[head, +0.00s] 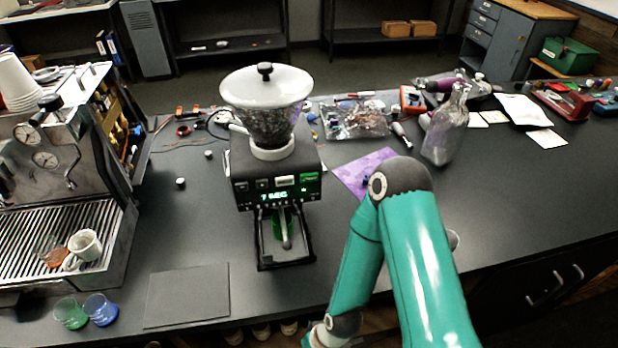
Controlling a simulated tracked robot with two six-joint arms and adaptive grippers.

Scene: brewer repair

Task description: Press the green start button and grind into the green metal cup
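The coffee grinder (243,165) stands mid-counter with a clear hopper (266,118) of beans under a white lid. Its front panel has a lit green display that seems to read "7 SEC" and a row of buttons. The green start button (309,177) is at the right end of that row. Something green, apparently the green metal cup (277,224), shows below the panel, partly hidden by a grey metal part in front of it. My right arm bends down at the lower right, and its gripper is out of view below the frame. My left gripper is not in view.
An espresso machine (50,185) stands at left with a white mug (84,245) on its grate. A green glass (70,313) and a blue glass (101,309) stand near a dark mat (187,295). A glass bottle (445,130) stands right of the grinder, behind my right arm.

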